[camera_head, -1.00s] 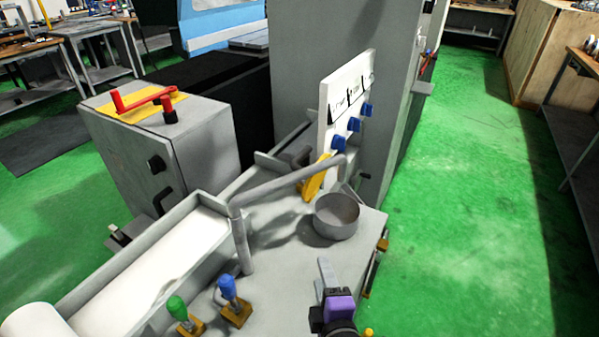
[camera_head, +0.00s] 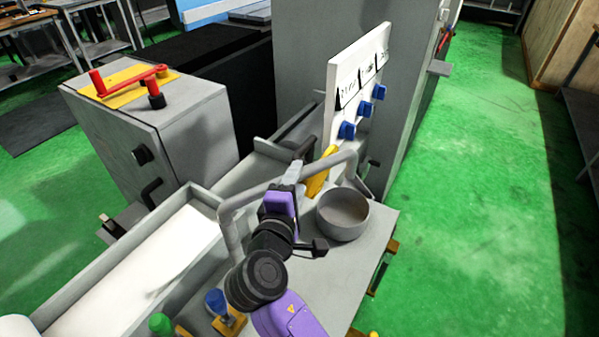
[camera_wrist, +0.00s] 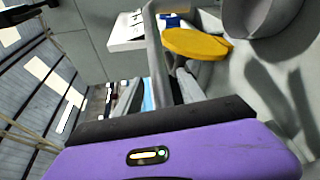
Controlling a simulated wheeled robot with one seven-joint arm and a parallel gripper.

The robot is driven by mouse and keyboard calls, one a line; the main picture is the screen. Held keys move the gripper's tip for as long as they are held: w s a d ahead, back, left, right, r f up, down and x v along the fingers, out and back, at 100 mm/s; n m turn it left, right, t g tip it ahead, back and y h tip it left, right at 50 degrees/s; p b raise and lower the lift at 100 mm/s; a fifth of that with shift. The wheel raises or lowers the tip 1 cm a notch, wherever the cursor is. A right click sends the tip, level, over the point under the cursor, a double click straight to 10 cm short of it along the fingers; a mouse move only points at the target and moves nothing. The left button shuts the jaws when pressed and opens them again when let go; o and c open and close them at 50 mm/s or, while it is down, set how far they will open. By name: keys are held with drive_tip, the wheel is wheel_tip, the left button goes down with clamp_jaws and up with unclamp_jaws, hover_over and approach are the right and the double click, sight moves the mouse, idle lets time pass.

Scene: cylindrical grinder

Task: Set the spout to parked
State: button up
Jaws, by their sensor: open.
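The spout (camera_head: 246,195) is a grey bent pipe. It rises from the machine table at the left, runs across to the right, and bends down above a round grey cup (camera_head: 343,218). In the wrist view the spout (camera_wrist: 153,45) runs down towards the jaws, with the cup (camera_wrist: 258,14) at upper right. My purple and black gripper (camera_head: 291,174) is open at the middle of the spout's horizontal run. The pipe appears to lie between the fingers in the wrist view (camera_wrist: 158,88); contact cannot be told. My wrist hides part of the table.
A yellow part (camera_head: 320,172) stands just behind the spout. A white panel (camera_head: 352,85) with blue knobs (camera_head: 363,109) rises behind it. Blue (camera_head: 215,300) and green (camera_head: 160,324) handled levers stand at the front. A grey box with a red lever (camera_head: 125,82) is at left.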

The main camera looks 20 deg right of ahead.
drive_tip(key=shift+x, duration=1.25)
clamp_jaws()
drive_tip(key=shift+f, duration=0.1)
idle(0.4)
